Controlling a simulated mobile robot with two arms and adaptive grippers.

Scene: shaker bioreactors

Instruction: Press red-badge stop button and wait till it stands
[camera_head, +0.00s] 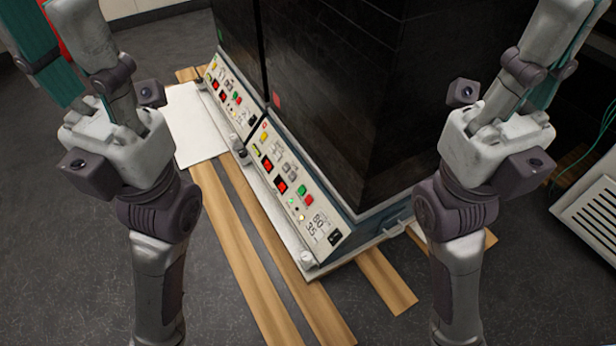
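Two black shaker bioreactors stand side by side. The nearer shaker (345,90) has a small red badge (277,100) on its dark front. Its sloped white control panel (270,147) carries yellow, grey, green and red buttons and small red displays (281,185). A green button (302,190) and a red button (308,200) sit close together near the panel's lower end. I cannot tell whether the shaker moves. My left gripper (112,108) is raised at the left and my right gripper (500,108) at the right. Both are apart from the panel. Their fingertips are cut off or unclear.
The farther shaker's panel (232,92) has similar buttons. Wooden slats (262,290) lie beneath the shakers, and a white board (190,125) lies at the left. A white vented box (590,215) stands at the right edge. Grey floor (60,250) is clear at the left.

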